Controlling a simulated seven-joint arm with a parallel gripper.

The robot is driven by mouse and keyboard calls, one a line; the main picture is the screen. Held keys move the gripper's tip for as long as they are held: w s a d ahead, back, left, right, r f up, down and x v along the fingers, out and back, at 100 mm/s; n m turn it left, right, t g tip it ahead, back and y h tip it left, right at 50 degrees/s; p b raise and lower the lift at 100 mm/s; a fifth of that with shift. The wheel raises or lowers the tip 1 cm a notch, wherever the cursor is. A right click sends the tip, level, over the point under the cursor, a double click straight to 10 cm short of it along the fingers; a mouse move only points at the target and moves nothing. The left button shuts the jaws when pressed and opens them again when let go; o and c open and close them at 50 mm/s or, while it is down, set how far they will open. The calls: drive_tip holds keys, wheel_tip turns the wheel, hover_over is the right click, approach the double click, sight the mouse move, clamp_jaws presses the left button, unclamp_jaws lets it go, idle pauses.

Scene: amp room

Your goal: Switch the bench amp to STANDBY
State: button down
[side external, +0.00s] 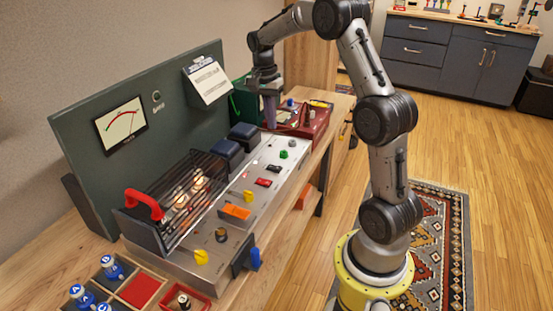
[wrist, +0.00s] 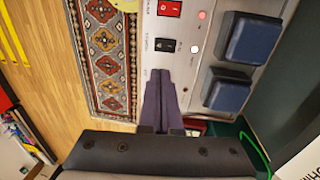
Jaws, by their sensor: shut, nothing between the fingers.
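The bench amp (side external: 185,268) has a long silver panel on the wooden bench in the side external view. A red rocker switch (side external: 274,168) and a black rocker switch (side external: 263,182) sit toward its far end. In the wrist view, the red rocker (wrist: 169,8) is at the top edge and the black rocker (wrist: 165,45) is below it. The small labels are too blurred to read surely. My gripper (side external: 271,124) is shut and empty over the far end of the amp. Its fingertips (wrist: 158,72) appear just below the black rocker in the wrist view; contact cannot be told.
Two blue transformer blocks (wrist: 249,38) stand beside the switches. Caged glowing tubes (side external: 182,200), a red handle (side external: 145,203) and coloured knobs occupy the nearer amp. A red box (side external: 314,124) sits beyond its far end. A green upright panel (side external: 85,155) with a meter backs the amp.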

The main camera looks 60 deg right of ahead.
sight(278, 167)
drive_tip(key=f, duration=0.4)
drive_tip(key=s+f, duration=0.1)
drive_tip(key=f, duration=0.8)
drive_tip(key=shift+s+f, duration=0.35)
drive_tip(key=shift+f, duration=0.05)
